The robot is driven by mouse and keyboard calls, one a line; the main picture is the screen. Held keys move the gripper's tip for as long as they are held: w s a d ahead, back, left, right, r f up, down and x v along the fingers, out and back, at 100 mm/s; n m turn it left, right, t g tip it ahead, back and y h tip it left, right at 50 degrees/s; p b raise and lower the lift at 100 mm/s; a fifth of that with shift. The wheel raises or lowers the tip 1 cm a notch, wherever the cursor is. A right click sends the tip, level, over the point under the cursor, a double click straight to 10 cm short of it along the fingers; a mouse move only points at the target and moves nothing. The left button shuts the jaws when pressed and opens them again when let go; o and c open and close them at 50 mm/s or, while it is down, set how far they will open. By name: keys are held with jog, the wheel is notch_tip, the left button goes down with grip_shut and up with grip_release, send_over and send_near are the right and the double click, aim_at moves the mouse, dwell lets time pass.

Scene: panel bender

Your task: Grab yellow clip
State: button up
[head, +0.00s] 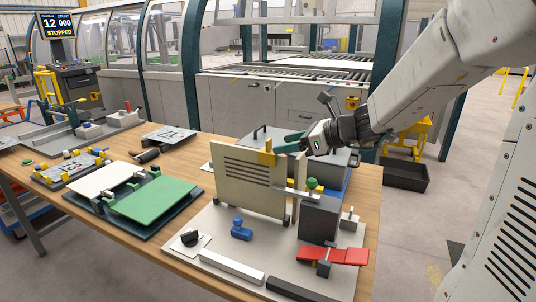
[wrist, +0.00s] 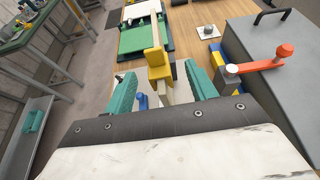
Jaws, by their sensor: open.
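The yellow clip (head: 266,157) sits on the top edge of an upright beige slotted panel (head: 247,182). My gripper (head: 284,143) has teal fingers and is open, level with the top of the panel and right by the clip. In the wrist view the yellow clip (wrist: 159,72) appears between the two fingertips of my gripper (wrist: 159,69), with a gap on each side. The panel runs away from the clip as a thin edge there. I cannot tell how deep the clip lies between the fingers.
The panel stands on a pale base plate (head: 205,226) with a blue knob (head: 240,229), a grey block (head: 319,219) and a red clamp (head: 345,256). An orange-handled lever (wrist: 268,61) and a grey box (wrist: 270,45) stand close on the right in the wrist view. A green plate (head: 155,200) lies left.

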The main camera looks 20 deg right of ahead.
aim_at(270, 148)
jog(key=x, duration=0.6)
jog(key=shift+s+a+f, duration=0.15)
jog(key=shift+a+f, duration=0.05)
jog(key=c, duration=1)
